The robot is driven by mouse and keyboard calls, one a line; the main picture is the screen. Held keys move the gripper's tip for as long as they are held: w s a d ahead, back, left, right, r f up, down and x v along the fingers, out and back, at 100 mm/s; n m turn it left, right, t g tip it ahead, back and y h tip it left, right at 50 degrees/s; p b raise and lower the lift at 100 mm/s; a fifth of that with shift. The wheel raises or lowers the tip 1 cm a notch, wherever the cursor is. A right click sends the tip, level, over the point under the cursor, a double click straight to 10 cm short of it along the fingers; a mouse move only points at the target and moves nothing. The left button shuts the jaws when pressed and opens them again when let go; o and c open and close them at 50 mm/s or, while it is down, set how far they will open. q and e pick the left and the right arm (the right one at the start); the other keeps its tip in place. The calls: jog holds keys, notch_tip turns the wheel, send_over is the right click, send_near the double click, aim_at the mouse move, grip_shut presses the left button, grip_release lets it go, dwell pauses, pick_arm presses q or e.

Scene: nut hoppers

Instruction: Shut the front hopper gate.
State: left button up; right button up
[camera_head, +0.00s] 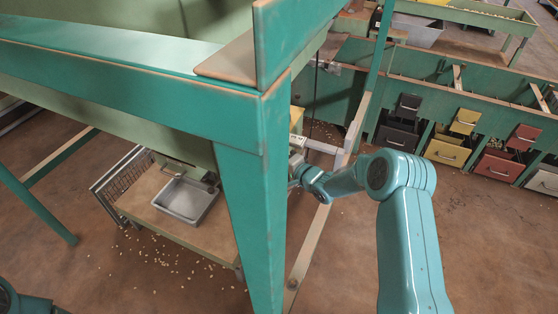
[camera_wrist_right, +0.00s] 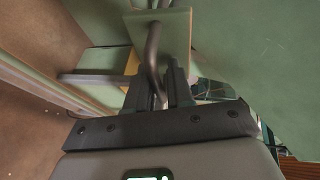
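The large green hopper (camera_head: 125,95) fills the left of the head view on a teal frame. In the right wrist view, a bent dark metal handle (camera_wrist_right: 152,60) runs down from a small pale green plate (camera_wrist_right: 172,28), which I take for the gate. My right gripper (camera_wrist_right: 157,92) has its dark fingers close on either side of this handle, with little gap showing. In the head view my right arm reaches in behind the teal post, and the post hides its fingertips. My left gripper is out of view; only part of my left arm shows at the bottom left corner.
A grey metal tray (camera_head: 187,199) sits on a brown shelf (camera_head: 150,187) under the hopper, beside a wire basket (camera_head: 125,172). A teal post (camera_head: 253,215) stands left of my right arm. Nuts are scattered on the floor. Coloured bins (camera_head: 447,150) line the back right.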

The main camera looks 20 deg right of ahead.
jog(key=shift+s, duration=0.25)
jog(key=p+v, duration=0.3)
jog(key=v, duration=1.3)
jog(key=shift+p, duration=0.3)
jog(key=shift+w+r, duration=0.1)
